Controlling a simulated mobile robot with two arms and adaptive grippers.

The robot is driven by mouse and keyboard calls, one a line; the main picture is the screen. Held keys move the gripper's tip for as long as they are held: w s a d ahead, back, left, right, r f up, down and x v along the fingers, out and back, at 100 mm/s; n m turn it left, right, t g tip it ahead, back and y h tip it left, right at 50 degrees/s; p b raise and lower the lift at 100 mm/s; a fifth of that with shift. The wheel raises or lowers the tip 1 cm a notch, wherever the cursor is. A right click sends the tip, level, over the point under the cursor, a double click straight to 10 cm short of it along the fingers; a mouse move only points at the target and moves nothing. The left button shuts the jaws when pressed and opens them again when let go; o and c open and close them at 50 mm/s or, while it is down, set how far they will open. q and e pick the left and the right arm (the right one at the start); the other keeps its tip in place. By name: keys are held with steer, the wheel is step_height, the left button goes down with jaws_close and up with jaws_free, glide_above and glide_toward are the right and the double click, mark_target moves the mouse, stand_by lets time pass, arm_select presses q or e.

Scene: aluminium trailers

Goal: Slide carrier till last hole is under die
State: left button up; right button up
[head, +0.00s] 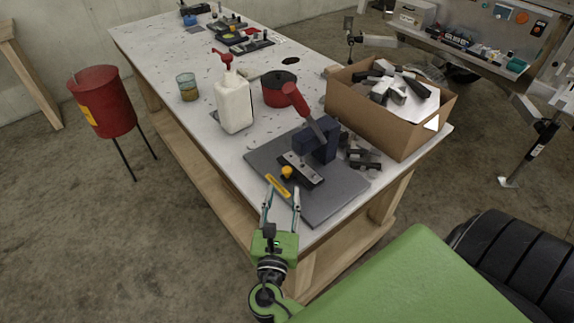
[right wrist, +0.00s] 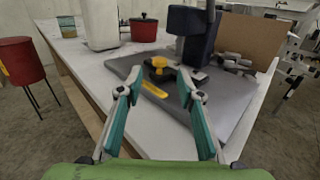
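A dark blue press (head: 316,145) with a red lever (head: 297,100) stands on a grey mat at the table's near end; the press also shows in the right wrist view (right wrist: 190,38). The carrier (head: 303,168), a metal strip on a black base, runs under the press, with a yellow knob (head: 287,172) at its near end. Its holes and the die are too small or hidden to make out. My right gripper (head: 282,192) is open and empty in front of the knob, apart from it. The knob shows beyond the fingertips in the right wrist view (right wrist: 158,62). My left gripper is not visible.
A yellow strip (head: 277,185) lies on the grey mat (head: 328,203) near the fingers. A cardboard box (head: 405,137) of metal parts stands right of the press, with loose dark parts beside it. A white bottle (head: 234,106) and red pot (head: 279,90) stand behind left.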

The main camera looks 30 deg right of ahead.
mark_target(286, 172)
steer(key=x, duration=0.4)
steer(key=shift+w+d+r+p, duration=0.1)
steer(key=shift+w+d+p, duration=0.05)
steer(key=shift+p, duration=0.25)
steer(key=x, duration=0.4)
steer(key=shift+p, duration=0.35)
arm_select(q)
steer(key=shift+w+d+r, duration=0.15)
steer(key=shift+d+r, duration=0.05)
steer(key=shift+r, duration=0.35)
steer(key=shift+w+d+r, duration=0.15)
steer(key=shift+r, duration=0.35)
arm_select(e)
steer(key=shift+w+d+f, duration=0.25)
steer(key=shift+w+d, duration=0.25)
jaws_close()
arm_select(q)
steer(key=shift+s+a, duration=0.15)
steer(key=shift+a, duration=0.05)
arm_select(e)
steer(key=shift+s, duration=0.1)
